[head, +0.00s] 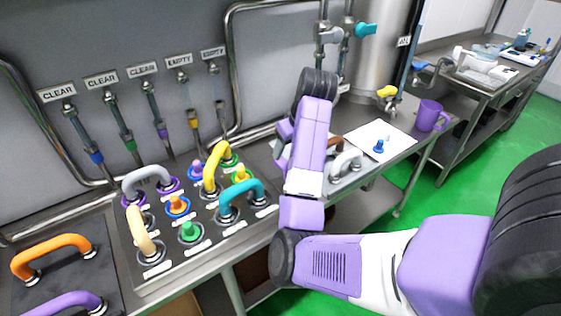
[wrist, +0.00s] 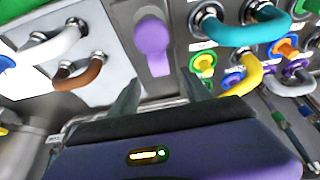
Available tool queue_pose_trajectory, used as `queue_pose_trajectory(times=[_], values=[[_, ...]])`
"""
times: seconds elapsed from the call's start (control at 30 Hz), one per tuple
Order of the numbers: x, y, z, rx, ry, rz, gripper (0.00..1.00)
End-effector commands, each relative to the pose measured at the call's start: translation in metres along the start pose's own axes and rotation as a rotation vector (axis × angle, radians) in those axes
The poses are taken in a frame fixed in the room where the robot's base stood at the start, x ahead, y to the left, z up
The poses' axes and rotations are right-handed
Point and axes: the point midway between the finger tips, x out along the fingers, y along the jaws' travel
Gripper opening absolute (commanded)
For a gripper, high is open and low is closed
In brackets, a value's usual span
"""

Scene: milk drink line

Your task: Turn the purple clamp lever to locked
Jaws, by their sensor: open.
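The purple clamp lever (wrist: 152,40) shows in the wrist view at the upper middle. It has a round head and a short arm pointing toward the bottom of the picture, on a grey metal panel. My gripper (wrist: 160,88) is open and empty, with its two dark fingers apart. The lever's arm lies just past the fingertips and roughly between them; I cannot tell whether they touch it. In the head view my arm hides the lever and most of the gripper.
A teal handle (head: 240,190) and yellow handle (head: 213,166) stand on the port panel on one side of the lever. White (wrist: 62,43) and brown (wrist: 80,72) handles stand on the other. A purple mug (head: 430,114) and white sheet (head: 372,145) are farther right.

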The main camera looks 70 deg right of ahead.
Motion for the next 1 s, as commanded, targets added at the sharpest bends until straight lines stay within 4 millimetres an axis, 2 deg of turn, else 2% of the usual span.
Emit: queue_pose_trajectory(times=[0.2, 0.4, 0.57, 0.8, 0.83, 1.0], values=[[0.034, -0.001, 0.001, -0.001, -0.004, -0.001, 0.56], [0.059, 0.000, 0.000, 0.001, -0.001, 0.000, 0.56], [0.068, 0.000, 0.000, 0.001, 0.001, 0.001, 0.56], [0.069, 0.000, 0.000, 0.002, 0.002, 0.001, 0.56], [0.069, 0.000, 0.000, 0.002, 0.002, 0.001, 0.54], [0.069, 0.000, 0.000, 0.002, 0.002, 0.001, 0.21]])
